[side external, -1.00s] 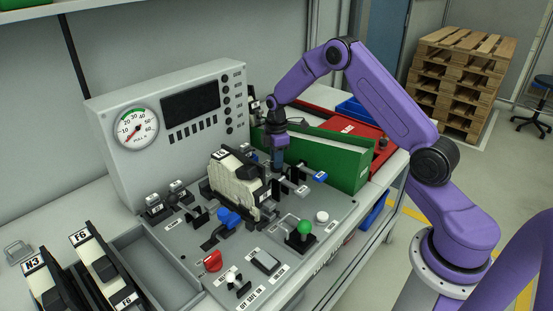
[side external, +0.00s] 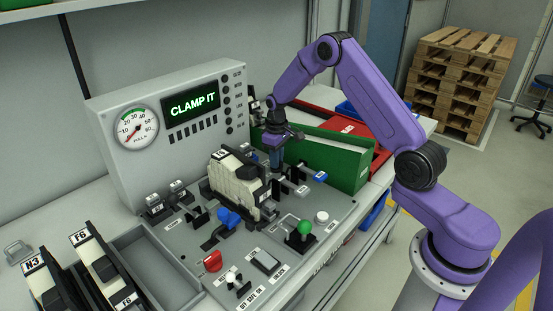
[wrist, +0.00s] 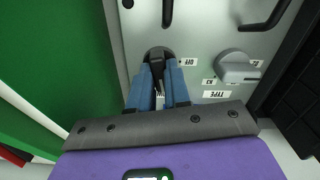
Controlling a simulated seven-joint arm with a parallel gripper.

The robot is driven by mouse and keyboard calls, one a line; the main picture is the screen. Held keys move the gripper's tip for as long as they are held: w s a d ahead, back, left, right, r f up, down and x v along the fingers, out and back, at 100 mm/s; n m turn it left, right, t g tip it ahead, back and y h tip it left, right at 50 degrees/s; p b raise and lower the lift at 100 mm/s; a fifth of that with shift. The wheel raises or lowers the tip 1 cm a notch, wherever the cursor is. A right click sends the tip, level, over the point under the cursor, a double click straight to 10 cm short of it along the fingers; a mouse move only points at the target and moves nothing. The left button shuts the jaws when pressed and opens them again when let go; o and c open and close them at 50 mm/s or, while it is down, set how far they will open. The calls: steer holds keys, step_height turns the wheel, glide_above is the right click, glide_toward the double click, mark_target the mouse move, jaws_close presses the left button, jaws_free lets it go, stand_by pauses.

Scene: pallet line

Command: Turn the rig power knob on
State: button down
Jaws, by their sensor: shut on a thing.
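A black knob (wrist: 157,54) on a grey panel shows in the wrist view, with a small label (wrist: 190,62) reading OFF beside it. My gripper (wrist: 158,75) has its blue fingers closed around the knob's bar. In the side external view my gripper (side external: 275,158) points down at the back right of the rig panel (side external: 200,238), close to the green bin; the knob is hidden there.
A grey TYPE knob (wrist: 238,68) is right of the held knob. A green bin (side external: 330,158) stands close beside my gripper. A beige and black module (side external: 235,180), a blue lever (side external: 228,217), a red knob (side external: 213,261) and a green-balled lever (side external: 305,228) crowd the panel.

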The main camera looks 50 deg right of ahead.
steer(key=shift+m, duration=1.1)
steer(key=c, duration=1.1)
jaws_free()
step_height(320, 180, up, 18)
steer(key=shift+f, duration=0.25)
